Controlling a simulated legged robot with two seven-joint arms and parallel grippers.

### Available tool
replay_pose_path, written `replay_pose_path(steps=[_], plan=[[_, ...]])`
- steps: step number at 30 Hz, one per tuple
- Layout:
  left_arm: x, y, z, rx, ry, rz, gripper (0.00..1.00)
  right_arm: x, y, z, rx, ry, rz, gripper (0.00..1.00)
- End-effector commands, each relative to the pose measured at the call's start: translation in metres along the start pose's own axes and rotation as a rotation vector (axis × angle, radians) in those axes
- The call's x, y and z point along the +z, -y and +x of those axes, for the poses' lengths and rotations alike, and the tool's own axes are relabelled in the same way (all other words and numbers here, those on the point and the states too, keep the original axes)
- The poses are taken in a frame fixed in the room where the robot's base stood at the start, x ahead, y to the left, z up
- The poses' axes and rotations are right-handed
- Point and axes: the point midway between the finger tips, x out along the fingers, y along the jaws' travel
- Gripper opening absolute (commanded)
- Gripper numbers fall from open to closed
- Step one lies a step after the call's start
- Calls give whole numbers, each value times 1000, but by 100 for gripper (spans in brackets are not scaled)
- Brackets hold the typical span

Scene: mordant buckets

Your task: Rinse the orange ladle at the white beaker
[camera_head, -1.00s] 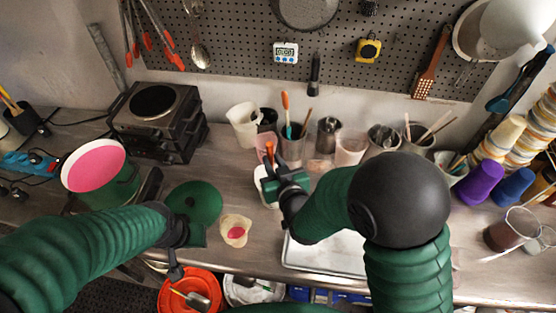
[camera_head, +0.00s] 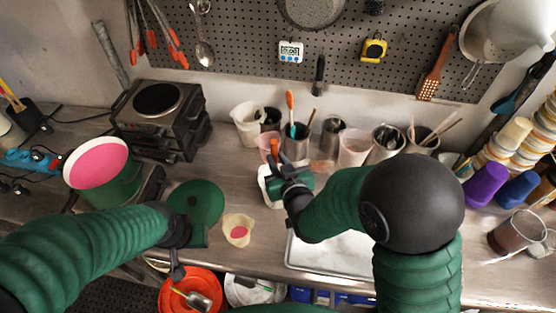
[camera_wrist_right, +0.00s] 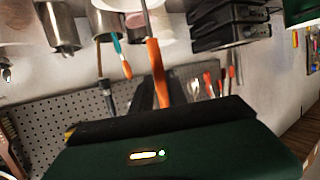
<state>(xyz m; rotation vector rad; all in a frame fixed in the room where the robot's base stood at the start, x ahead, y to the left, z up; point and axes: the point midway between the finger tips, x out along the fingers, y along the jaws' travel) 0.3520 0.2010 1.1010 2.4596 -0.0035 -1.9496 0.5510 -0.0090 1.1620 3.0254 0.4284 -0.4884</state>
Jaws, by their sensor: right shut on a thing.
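My right gripper (camera_head: 284,178) is shut on the orange ladle (camera_head: 274,150), whose handle stands up near the jaws. The orange handle (camera_wrist_right: 156,70) also rises from the jaws in the right wrist view. The white beaker (camera_head: 265,186) stands under the gripper, largely hidden by it. The ladle's bowl is hidden in the head view, so whether it is inside the beaker cannot be told. My left gripper (camera_head: 177,268) hangs above the orange bucket at the bench's front edge; its jaws are too dark and small to judge.
Behind stand a pink cup, a steel pot of tools (camera_head: 295,140) and several other containers. A white tray (camera_head: 330,250) lies in front, partly under my right arm. The orange bucket (camera_head: 192,285) holds a scoop.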

Motion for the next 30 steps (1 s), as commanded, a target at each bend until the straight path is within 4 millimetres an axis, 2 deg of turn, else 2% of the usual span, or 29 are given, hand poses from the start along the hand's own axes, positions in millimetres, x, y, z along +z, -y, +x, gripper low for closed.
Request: replay_pose_path(steps=[7,21,30], plan=[[1,0,3,0,0,0,36,-1,-13,3,2,0,0,0],[1,0,6,0,0,0,36,0,4,-1,1,-1,-1,0],[2,0,9,0,0,0,36,-1,-10,3,2,-2,1,0]])
